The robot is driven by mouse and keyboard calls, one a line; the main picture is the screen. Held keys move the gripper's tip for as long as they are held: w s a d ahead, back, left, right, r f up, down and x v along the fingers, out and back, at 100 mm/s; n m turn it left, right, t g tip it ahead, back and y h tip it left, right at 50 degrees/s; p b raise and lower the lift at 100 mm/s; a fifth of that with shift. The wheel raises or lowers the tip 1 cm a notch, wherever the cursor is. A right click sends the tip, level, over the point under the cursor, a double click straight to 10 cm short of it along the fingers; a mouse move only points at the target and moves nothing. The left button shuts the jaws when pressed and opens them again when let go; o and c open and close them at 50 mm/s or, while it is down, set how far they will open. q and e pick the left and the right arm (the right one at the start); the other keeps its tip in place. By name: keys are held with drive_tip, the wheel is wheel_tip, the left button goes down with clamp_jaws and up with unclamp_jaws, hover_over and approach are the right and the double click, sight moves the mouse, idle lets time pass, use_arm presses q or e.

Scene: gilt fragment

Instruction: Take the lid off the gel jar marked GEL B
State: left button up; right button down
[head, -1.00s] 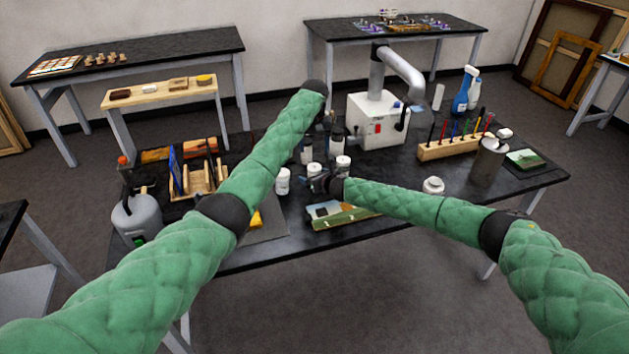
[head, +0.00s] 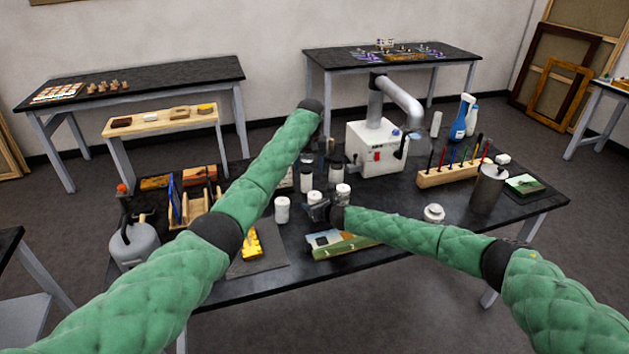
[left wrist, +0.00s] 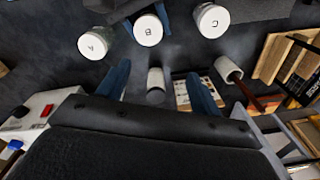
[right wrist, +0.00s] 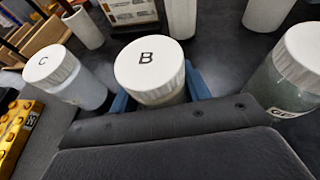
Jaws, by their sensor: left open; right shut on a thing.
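Jar GEL B (head: 314,198) stands in the middle of a row of three white-lidded jars. Its flat white lid, marked B (right wrist: 148,62), is on it. My right gripper (right wrist: 158,92) is shut around the jar's body below the lid, one blue finger on each side. Jar C (right wrist: 62,72) stands to its left and jar A (right wrist: 290,80) to its right, both lidded. My left gripper (left wrist: 160,75) is open and points down over the table behind the row. The lids of A (left wrist: 92,43), B (left wrist: 149,30) and C (left wrist: 212,20) show beyond its fingers.
A small pale cylinder (left wrist: 156,80) stands below, between my left fingers in view. A white machine (head: 372,148) with a duct stands behind the jars. A painted panel (head: 338,244) lies in front, and a round white-topped item (head: 433,213) lies to the right.

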use_arm(q)
wheel_tip(320, 180, up, 2)
drive_tip(key=a+y, duration=0.1)
drive_tip(key=a, duration=0.2)
drive_tip(key=m, duration=1.8)
hover_over(314, 195)
drive_tip(key=a, duration=0.2)
drive_tip(key=f, duration=0.4)
drive_tip(key=shift+w+d+f, duration=0.1)
drive_tip(key=shift+w+f, duration=0.05)
drive_tip(key=shift+w, duration=0.05)
drive_tip(key=m, duration=0.2)
drive_tip(key=d+m+h, duration=0.1)
drive_tip(key=m, duration=0.1)
drive_tip(key=shift+s+f+m, duration=0.1)
drive_tip(key=shift+s+m, duration=0.05)
drive_tip(key=shift+m, duration=0.15)
drive_tip(key=m, duration=0.4)
drive_tip(key=shift+s+d, duration=0.1)
drive_tip(key=shift+d, duration=0.25)
drive_tip(key=m, duration=0.4)
drive_tip(key=shift+d+m, duration=0.1)
drive_tip(key=shift+m, duration=0.3)
drive_tip(key=shift+f, duration=4)
drive_tip(key=shift+c, duration=0.5)
